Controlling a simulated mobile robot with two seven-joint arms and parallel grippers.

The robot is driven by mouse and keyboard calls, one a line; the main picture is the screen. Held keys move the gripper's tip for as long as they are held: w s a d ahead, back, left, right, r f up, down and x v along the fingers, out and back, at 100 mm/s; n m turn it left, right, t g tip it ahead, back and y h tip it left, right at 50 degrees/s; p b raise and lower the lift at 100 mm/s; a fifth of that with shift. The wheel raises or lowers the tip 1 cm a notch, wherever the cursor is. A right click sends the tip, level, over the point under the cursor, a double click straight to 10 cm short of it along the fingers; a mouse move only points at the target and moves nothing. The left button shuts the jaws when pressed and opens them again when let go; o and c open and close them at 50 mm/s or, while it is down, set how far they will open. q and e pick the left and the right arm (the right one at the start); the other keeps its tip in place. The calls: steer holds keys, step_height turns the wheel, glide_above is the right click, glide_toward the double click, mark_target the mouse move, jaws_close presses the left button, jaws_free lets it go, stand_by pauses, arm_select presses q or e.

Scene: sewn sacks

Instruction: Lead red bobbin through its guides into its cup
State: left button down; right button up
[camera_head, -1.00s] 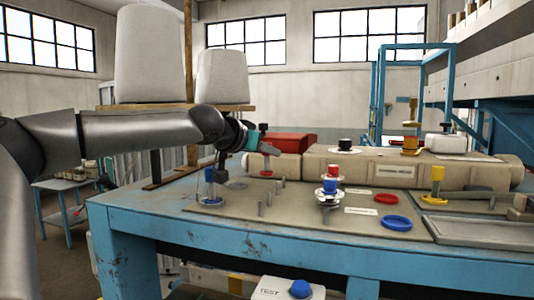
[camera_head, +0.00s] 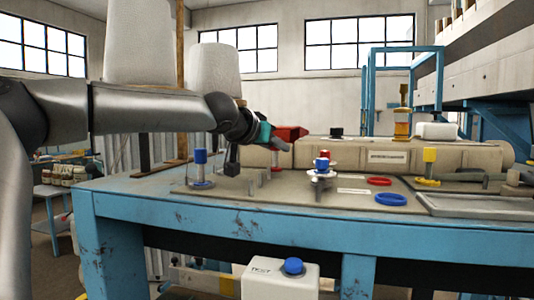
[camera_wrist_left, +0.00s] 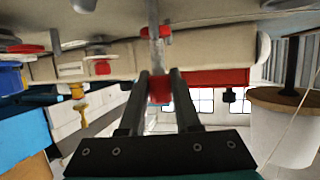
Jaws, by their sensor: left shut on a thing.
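My left gripper (camera_head: 284,147) reaches in from the left above the work plate (camera_head: 255,198). It is shut on the red bobbin (camera_wrist_left: 158,89), whose red body shows between the fingertips in the left wrist view. A metal rod and a red disc show just beyond the fingertips there. In the head view the bobbin is largely hidden by the gripper and blends with a red box behind. The red ring-shaped cup (camera_head: 379,181) lies on the plate to the right of the gripper. A post with pale discs and a blue and red top (camera_head: 321,166) stands between them. My right gripper is out of view.
A blue bobbin (camera_head: 201,157) stands on the left and a yellow one (camera_head: 430,156) on the right. A blue ring (camera_head: 391,199) lies near the red cup. Short pins stand on the plate. A long tan sack (camera_head: 440,157) lies behind. The front plate strip is clear.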

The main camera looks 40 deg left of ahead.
arm_select(q)
steer(key=shift+w+d+f+b, duration=0.1)
steer(key=shift+w+d+b, duration=0.25)
steer(key=shift+d, duration=0.25)
steer(key=shift+w+d+b, duration=0.25)
steer(key=shift+d+b, duration=0.15)
steer(key=shift+d, duration=0.15)
steer(key=shift+w+d+r+p, duration=0.1)
steer(key=shift+r+p, duration=1.75)
steer(key=shift+p, duration=0.15)
